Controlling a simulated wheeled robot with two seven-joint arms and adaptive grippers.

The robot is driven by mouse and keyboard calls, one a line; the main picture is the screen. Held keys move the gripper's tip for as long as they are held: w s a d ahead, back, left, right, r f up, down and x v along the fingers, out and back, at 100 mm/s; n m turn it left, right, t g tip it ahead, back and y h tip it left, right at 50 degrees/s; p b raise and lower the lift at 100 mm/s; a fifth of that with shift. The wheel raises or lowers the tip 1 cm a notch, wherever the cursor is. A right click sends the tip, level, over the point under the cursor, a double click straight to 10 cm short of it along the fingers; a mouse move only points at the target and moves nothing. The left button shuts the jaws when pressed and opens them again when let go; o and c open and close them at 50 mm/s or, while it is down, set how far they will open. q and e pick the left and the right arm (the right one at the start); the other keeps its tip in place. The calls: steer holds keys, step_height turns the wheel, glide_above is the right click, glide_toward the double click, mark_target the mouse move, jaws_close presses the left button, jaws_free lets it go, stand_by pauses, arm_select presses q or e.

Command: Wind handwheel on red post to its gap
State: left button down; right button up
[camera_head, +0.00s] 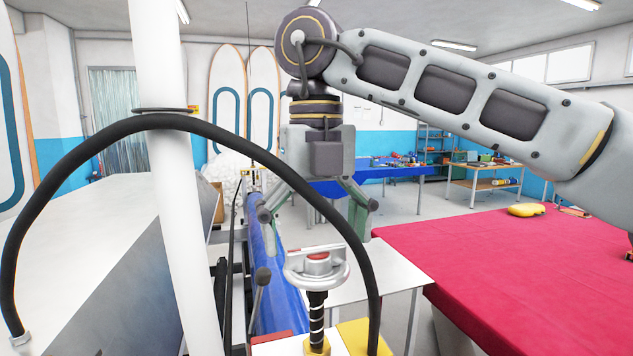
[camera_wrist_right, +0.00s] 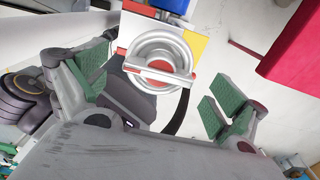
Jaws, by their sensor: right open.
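The handwheel (camera_head: 301,277) is a silvery ring with a red-topped hub, on an upright black-and-white banded spindle (camera_head: 317,310) with a gold nut at its foot. My right gripper (camera_head: 315,232) is open and empty above the wheel, pointing down, with its fingers spread to either side. In the right wrist view the wheel (camera_wrist_right: 152,39) shows between and beyond the green-padded fingers (camera_wrist_right: 152,90), apart from them. A red-and-grey bar crosses the wheel there. No separate red post can be made out, and the gap cannot be made out. My left gripper is not in view.
Red (camera_head: 270,338) and yellow (camera_head: 358,337) patches lie around the spindle's foot. A black hose (camera_head: 350,235) arches across the front, close to the wheel's right side. A white pole (camera_head: 175,200) stands left. A crimson-topped table (camera_head: 500,265) fills the right.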

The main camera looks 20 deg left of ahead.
step_height(320, 180, up, 12)
steer(key=shift+f, duration=0.2)
stand_by(1.1)
stand_by(0.5)
